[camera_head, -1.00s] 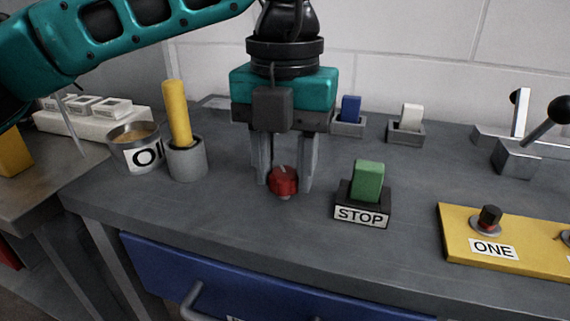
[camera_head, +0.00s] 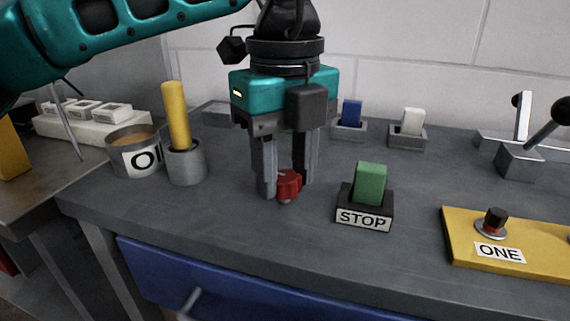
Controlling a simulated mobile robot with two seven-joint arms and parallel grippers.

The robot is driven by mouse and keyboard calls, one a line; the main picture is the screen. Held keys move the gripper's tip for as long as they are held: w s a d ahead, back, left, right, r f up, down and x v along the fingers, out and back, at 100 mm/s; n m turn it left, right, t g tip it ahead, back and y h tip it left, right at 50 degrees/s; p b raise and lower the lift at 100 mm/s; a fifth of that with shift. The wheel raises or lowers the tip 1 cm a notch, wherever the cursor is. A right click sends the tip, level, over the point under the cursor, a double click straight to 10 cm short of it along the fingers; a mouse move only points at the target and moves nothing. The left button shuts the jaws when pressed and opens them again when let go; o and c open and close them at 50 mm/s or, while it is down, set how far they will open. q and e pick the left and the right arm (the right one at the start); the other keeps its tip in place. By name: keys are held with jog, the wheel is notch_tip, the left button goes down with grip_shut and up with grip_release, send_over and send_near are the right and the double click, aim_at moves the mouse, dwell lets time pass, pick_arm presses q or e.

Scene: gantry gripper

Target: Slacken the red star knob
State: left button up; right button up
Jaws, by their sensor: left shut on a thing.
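The red star knob (camera_head: 288,184) stands on the grey bench top, near the middle of the head view. My left gripper (camera_head: 284,188) points straight down over it, with one finger on each side. The fingers are closed on the knob, and the left finger hides part of its left edge. My right gripper is not in this view.
Just right of the knob is a green rocker (camera_head: 369,184) on a block marked STOP. To the left are a grey holder (camera_head: 187,167) with a yellow rod and an OIL-like tin (camera_head: 134,158). A yellow panel (camera_head: 462,252) marked ONE lies at right. Blue (camera_head: 351,113) and white (camera_head: 412,121) rockers stand behind.

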aim_at(285, 176)
pick_arm(q)
jog(key=shift+n, duration=0.6)
jog(key=o, duration=1)
jog(key=shift+o, duration=0.2)
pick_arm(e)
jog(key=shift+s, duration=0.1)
pick_arm(q)
jog(key=shift+r, duration=0.1)
notch_tip(285, 176, up, 13)
jog(key=p, duration=0.4)
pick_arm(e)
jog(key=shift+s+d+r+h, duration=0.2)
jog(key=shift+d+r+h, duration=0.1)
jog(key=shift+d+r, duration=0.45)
pick_arm(q)
jog(key=shift+s, duration=0.1)
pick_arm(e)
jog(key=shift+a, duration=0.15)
